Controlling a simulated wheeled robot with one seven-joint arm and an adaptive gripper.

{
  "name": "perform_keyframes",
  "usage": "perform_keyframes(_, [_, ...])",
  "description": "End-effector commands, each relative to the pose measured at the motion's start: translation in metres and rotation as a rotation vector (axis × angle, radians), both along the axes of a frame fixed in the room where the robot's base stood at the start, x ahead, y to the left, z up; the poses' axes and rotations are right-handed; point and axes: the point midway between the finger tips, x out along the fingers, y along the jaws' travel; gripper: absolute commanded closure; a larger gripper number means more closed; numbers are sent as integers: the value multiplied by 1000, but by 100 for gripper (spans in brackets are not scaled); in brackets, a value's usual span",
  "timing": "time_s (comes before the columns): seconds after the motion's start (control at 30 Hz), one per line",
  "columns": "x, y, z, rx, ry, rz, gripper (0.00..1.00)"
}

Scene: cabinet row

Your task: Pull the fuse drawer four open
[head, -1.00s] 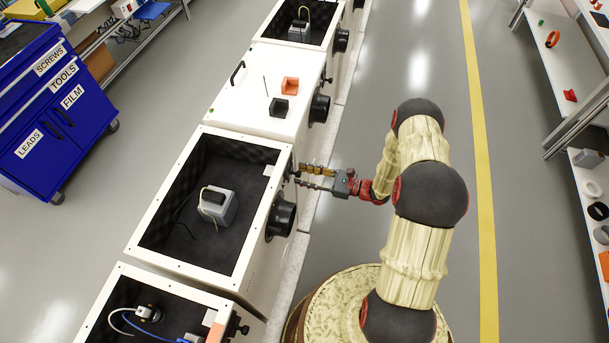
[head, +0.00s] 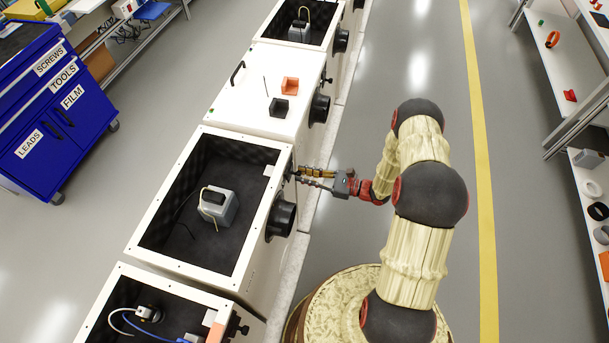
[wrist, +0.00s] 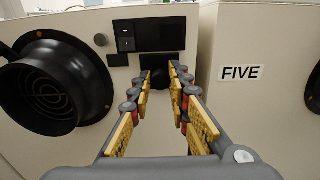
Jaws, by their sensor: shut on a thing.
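The white open-topped cabinet (head: 258,240) has a black fuse drawer (wrist: 157,59) on its front, below a black switch panel (wrist: 152,35) in the wrist view. My gripper (wrist: 161,74) reaches straight at the drawer, its yellow-padded fingers shut on a small dark part at the drawer's front. In the head view my gripper (head: 297,175) is at the cabinet's front face, near its far corner. The fingertips hide most of the held part. I cannot tell how far the drawer stands out.
A black round vent (wrist: 48,82) sticks out left of the panel in the wrist view. The neighbouring cabinet labelled FIVE (wrist: 240,73) stands close on the right. A grey box (head: 218,206) sits inside the open cabinet. The aisle floor (head: 350,240) is clear.

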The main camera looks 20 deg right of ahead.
Motion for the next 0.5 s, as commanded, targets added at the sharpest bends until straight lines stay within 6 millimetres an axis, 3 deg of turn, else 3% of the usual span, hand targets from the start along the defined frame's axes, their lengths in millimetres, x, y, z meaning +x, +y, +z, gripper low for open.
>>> perform_keyframes(0.23, [-3,-8,0,-1,-1,-3,100])
perform_keyframes(0.5, [-31,-52,0,-1,-1,-7,100])
